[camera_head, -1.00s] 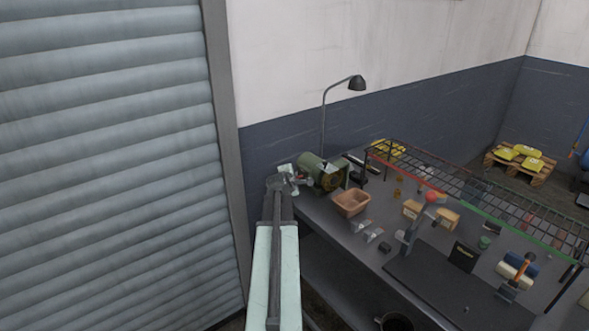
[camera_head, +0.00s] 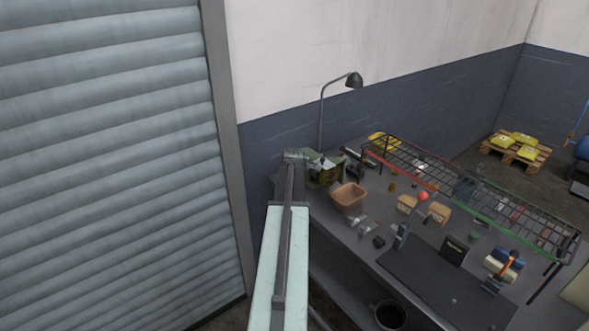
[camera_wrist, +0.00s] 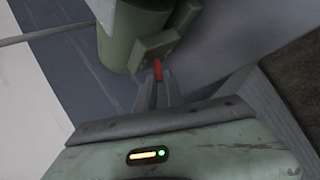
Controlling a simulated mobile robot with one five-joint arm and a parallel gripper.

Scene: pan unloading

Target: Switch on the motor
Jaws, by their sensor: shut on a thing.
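The green motor (camera_head: 327,174) stands at the far left end of the workbench, partly hidden behind my arm's end in the head view. In the wrist view the motor's rounded green body (camera_wrist: 133,38) fills the top middle, with a small green switch box (camera_wrist: 155,46) on its side. A red switch lever (camera_wrist: 157,70) sticks out of the box. My gripper (camera_wrist: 157,84) is shut on the red lever, its two fingers on either side of it. Which position the switch is in cannot be told.
The workbench (camera_head: 335,228) runs to the right. A brown bin (camera_head: 348,196) stands close to the motor, with a lamp (camera_head: 322,115) behind. A wire rack (camera_head: 470,195) and small goods lie further right. A roller shutter (camera_head: 110,160) is at the left.

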